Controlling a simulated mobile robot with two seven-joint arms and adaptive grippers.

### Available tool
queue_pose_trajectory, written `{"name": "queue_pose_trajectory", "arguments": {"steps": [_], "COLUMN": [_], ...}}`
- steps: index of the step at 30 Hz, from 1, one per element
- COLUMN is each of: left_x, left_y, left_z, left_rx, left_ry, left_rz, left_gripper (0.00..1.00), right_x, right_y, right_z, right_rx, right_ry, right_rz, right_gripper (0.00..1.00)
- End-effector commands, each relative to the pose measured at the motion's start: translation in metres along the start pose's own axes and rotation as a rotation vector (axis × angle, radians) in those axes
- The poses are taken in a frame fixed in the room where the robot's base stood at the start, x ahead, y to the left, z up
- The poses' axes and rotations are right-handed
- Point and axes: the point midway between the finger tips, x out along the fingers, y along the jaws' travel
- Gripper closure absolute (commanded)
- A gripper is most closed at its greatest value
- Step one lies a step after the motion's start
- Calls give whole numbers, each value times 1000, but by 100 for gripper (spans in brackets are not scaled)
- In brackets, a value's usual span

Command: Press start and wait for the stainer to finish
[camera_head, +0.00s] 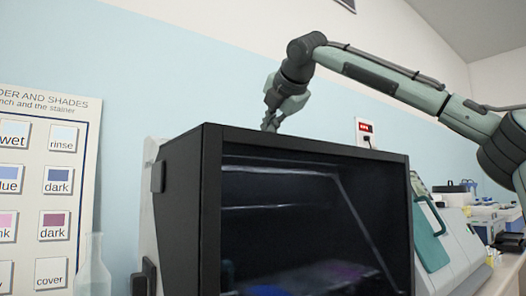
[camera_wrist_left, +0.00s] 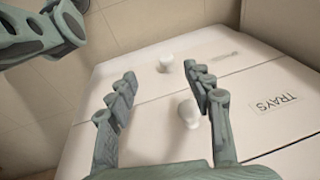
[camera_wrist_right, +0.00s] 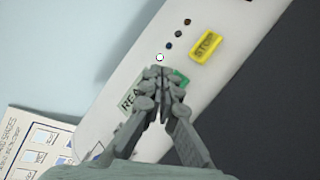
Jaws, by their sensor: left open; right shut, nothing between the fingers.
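The stainer (camera_head: 202,210) is a dark box with a front window, and blue and purple patches show faintly inside. In the right wrist view, my shut, empty right gripper (camera_wrist_right: 163,72) is at the pale control panel (camera_wrist_right: 205,15). It partly covers a green button (camera_wrist_right: 181,79) and a pale green label (camera_wrist_right: 131,101) reading "REA". I cannot tell whether it touches the button. A yellow STOP button (camera_wrist_right: 206,45) is beside them. One small light (camera_wrist_right: 160,57) is bright; several others look dark. My left gripper (camera_wrist_left: 160,95) is open and empty.
My left gripper is over white drawers (camera_wrist_left: 235,85) with knobs and a TRAYS label (camera_wrist_left: 277,102). Other bench equipment (camera_head: 455,250) stands to the right of the stainer.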

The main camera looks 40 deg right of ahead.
Motion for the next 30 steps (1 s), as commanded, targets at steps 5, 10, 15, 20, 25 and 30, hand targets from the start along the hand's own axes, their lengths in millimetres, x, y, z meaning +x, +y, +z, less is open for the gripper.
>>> {"name": "queue_pose_trajectory", "arguments": {"steps": [5,10,15,20,25,30], "left_x": [-9,-11,-9,-8,-7,-8], "left_y": [-2,-2,0,1,1,0], "left_z": [-14,-13,-4,3,2,-2], "left_rx": [-7,-9,-8,-8,-8,-9], "left_ry": [26,21,7,-3,-1,5], "left_rz": [-1,0,2,4,4,2], "left_gripper": [49,49,49,49,49,49], "right_x": [8,9,9,8,8,8], "right_y": [-6,-7,-6,-6,-6,-6], "right_z": [-6,-7,-6,-6,-6,-6], "right_rx": [-1,0,0,0,0,0], "right_ry": [1,1,1,1,1,1], "right_rz": [-1,-1,-1,-1,-1,-1], "right_gripper": [100,100,100,100,100,100]}}
